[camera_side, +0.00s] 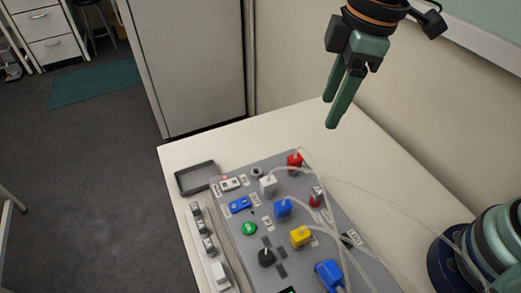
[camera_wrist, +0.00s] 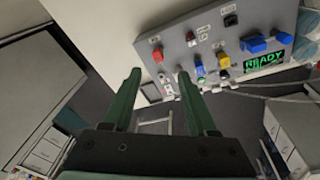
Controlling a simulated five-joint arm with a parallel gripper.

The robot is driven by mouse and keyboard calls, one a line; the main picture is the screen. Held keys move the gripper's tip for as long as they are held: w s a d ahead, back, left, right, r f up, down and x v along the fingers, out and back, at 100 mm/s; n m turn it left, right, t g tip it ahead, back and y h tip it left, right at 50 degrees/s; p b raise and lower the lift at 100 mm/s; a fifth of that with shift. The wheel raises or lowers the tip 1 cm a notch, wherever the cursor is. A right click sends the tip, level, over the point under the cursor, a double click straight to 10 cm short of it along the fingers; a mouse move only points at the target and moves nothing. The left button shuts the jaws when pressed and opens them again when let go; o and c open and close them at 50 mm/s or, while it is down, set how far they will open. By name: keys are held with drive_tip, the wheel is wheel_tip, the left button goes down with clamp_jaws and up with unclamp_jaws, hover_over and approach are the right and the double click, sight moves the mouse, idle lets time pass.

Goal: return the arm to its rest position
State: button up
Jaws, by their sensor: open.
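My gripper (camera_side: 329,112) hangs in the air above the back of the white table, high over the panel and clear of it. Its green fingers point down and a little left in the side view. In the wrist view the two fingers of my gripper (camera_wrist: 158,76) stand apart with nothing between them. The grey control panel (camera_side: 277,270) lies on the table below, with coloured connectors and knobs. It also shows in the wrist view (camera_wrist: 215,33), where its small screen (camera_wrist: 264,63) reads "READY" in green.
A dark shallow tray (camera_side: 197,177) sits at the table's left edge beside the panel. Clear tubes (camera_side: 365,188) arch over the panel toward the right. A wall (camera_side: 450,130) stands behind the table and a tall grey cabinet (camera_side: 190,60) beyond its far end. The table's back strip is bare.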

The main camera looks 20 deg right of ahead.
drive_tip(key=d+m+t+h, duration=0.1)
drive_tip(key=d+m+t, duration=0.3)
drive_tip(key=d+m, duration=0.8)
drive_tip(key=d, duration=0.7)
drive_tip(key=shift+s+r, duration=0.3)
drive_tip(key=shift+r, duration=0.05)
